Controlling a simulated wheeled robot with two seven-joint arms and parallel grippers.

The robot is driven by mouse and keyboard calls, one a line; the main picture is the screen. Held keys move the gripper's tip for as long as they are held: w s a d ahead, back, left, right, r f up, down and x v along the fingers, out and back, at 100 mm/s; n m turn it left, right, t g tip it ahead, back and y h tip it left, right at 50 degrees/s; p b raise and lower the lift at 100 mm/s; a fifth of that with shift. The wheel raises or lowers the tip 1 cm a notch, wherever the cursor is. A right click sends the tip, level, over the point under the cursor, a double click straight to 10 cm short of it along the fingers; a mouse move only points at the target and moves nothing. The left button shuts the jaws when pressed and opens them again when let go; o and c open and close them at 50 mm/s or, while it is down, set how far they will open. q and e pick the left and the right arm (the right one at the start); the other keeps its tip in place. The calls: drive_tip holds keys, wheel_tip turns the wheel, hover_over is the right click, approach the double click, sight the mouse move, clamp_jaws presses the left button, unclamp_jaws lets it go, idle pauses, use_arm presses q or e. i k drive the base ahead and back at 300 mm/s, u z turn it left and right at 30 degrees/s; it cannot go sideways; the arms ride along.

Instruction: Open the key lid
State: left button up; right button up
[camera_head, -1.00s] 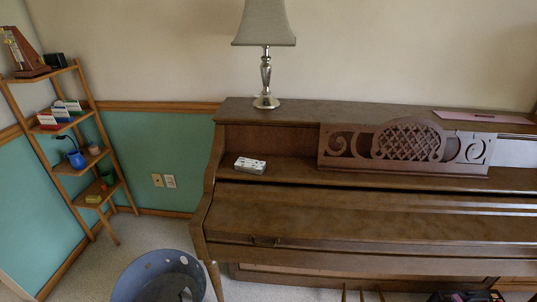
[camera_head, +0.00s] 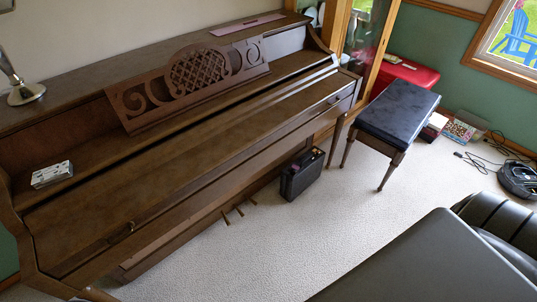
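The upright piano's brown key lid (camera_head: 190,160) lies closed, a long flat wooden panel running from lower left to upper right. No keys show. The carved music stand (camera_head: 200,80) leans above and behind the lid. Neither of my grippers is in the head view.
A white box (camera_head: 52,174) sits on the piano's left ledge. A lamp base (camera_head: 26,94) stands on top. A black bench (camera_head: 398,110) is right of the piano. The carpet in front is partly clear.

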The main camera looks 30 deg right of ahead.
sight(69, 230)
drive_tip(key=z, duration=0.55)
drive_tip(key=k, duration=1.35)
drive_tip(key=z, duration=0.15)
drive_tip(key=i, duration=0.75)
drive_tip(key=z, duration=0.1)
